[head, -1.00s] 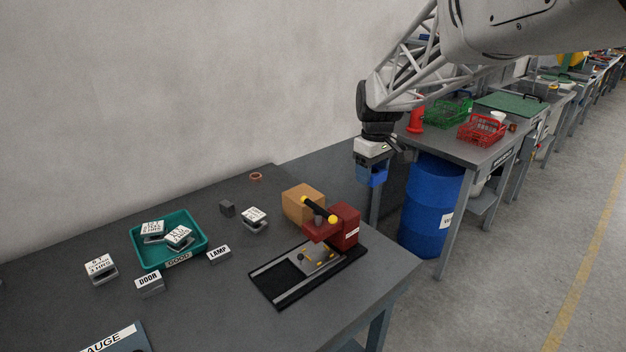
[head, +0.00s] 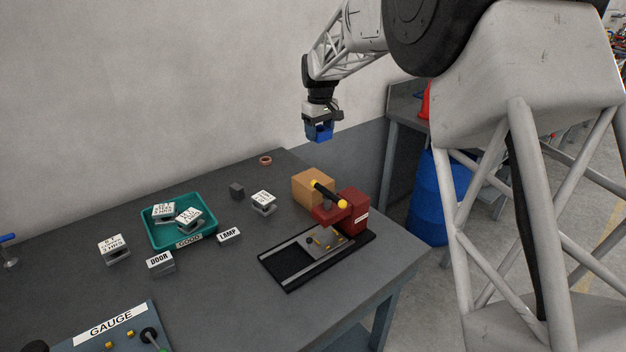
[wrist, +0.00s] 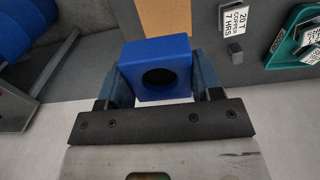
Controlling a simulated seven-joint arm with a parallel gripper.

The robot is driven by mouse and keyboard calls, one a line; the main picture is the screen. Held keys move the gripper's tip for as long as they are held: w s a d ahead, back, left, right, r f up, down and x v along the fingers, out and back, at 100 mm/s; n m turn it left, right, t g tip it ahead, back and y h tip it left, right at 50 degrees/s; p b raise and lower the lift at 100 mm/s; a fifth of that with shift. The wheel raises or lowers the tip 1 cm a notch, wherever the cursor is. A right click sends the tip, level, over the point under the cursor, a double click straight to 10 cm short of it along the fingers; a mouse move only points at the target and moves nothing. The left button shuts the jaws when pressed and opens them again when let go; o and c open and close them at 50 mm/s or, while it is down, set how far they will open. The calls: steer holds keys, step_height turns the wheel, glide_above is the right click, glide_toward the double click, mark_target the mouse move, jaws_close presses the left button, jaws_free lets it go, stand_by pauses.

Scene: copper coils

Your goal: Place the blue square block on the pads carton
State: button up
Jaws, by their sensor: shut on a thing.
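The blue square block (head: 320,134) is in my gripper (head: 319,124), held in the air above and behind the brown carton. In the wrist view the block (wrist: 157,68) has a dark round hole in its near face, and a finger of my gripper (wrist: 157,85) presses on each side. The brown carton (head: 311,186), plain on the sides I see, stands on the table behind the red machine. Part of it also shows in the wrist view (wrist: 164,17), beyond the block. No pads lettering is readable on it.
The red machine (head: 354,212) with a yellow-tipped handle stands against the carton's front right. A teal tray (head: 152,232) holds labelled pieces; more labelled blocks and a small dark cube (head: 237,190) stand nearby. A copper ring (head: 265,160) lies near the back edge. A blue drum (head: 427,200) stands beyond the table.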

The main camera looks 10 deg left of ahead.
mark_target(313, 172)
steer(key=shift+w+a+f, duration=0.1)
steer(key=shift+w+a, duration=0.2)
steer(key=shift+a, duration=0.2)
steer(key=shift+w+a+f, duration=0.1)
steer(key=shift+w+a, duration=0.2)
steer(key=shift+a, duration=0.2)
step_height(313, 172, down, 5)
steer(key=shift+w+a+f, duration=0.1)
steer(key=shift+f, duration=2.4)
steer(key=shift+f, duration=2.5)
steer(key=shift+f, duration=0.15)
